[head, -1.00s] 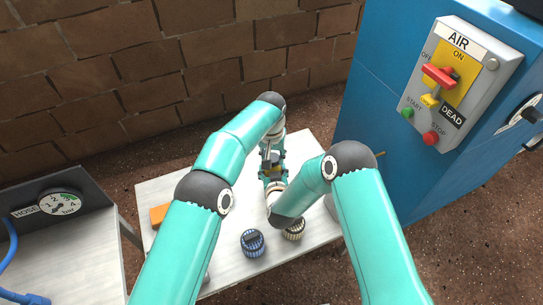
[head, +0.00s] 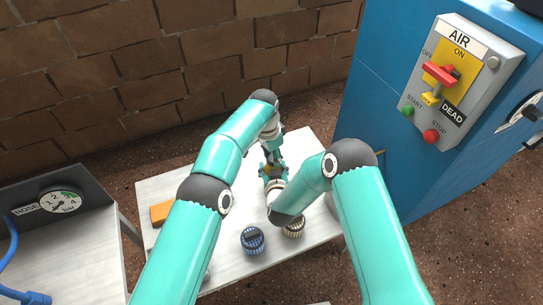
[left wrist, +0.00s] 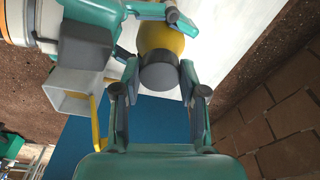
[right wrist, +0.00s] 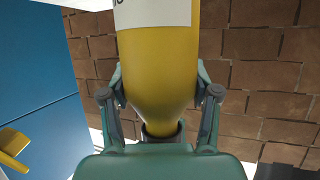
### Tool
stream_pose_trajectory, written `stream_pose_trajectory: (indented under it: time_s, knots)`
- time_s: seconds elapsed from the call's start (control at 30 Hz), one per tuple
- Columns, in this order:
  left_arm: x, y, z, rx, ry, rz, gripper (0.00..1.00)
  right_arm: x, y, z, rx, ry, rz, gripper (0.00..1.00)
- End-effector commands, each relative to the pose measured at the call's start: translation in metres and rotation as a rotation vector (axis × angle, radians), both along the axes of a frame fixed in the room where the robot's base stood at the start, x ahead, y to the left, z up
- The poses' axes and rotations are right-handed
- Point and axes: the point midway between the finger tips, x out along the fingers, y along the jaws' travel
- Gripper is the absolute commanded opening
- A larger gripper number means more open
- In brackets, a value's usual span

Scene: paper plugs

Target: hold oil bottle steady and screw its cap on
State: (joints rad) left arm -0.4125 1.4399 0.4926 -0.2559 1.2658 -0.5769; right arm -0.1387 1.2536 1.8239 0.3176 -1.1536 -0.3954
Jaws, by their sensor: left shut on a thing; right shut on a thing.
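The oil bottle is yellow with a white label, best seen in the right wrist view (right wrist: 158,62), where its dark neck (right wrist: 160,130) lies near the palm. My right gripper (right wrist: 160,95) is shut on the bottle, a finger on each side. In the left wrist view the bottle (left wrist: 160,38) shows beyond a dark grey cap (left wrist: 160,75). My left gripper (left wrist: 160,92) is shut on this cap, which lies in line with the bottle end. The threads are hidden. In the head view my left gripper (head: 271,157) is just beyond my right gripper (head: 275,178), and the bottle is mostly hidden.
The white table (head: 225,248) holds an orange block (head: 160,214), a blue ribbed round thing (head: 252,241) and a beige ribbed one (head: 294,229). A blue cabinet with an AIR switch panel (head: 455,85) stands right.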

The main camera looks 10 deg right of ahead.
Motion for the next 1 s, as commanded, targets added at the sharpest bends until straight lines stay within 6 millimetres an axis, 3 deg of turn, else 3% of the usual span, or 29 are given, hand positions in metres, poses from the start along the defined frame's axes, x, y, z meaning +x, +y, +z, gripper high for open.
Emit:
stream_pose_trajectory:
  time_s: [0.13, 0.4, 0.43, 0.57, 0.87, 1.0]
  knots:
    - [0.000, 0.000, 0.000, -0.002, 0.000, -0.105, 0.32, 0.000, 0.000, 0.000, 0.000, 0.001, 0.000, 0.00]
    - [0.000, 0.000, 0.000, -0.001, -0.001, -0.115, 0.32, 0.000, 0.000, 0.000, 0.000, 0.001, 0.001, 0.00]
    - [0.000, 0.000, 0.000, -0.001, -0.001, -0.115, 0.43, 0.000, 0.000, 0.000, 0.000, 0.001, 0.001, 0.00]
    - [0.000, 0.000, 0.000, -0.002, 0.000, -0.114, 0.65, 0.000, 0.000, 0.000, 0.000, 0.001, 0.001, 0.00]
    - [0.000, 0.000, 0.001, -0.001, -0.001, -0.114, 0.67, 0.000, 0.000, 0.000, 0.000, 0.001, 0.001, 0.00]
    - [0.000, 0.000, 0.010, -0.002, -0.003, -0.114, 0.67, 0.000, 0.000, 0.000, 0.000, 0.000, 0.001, 0.00]
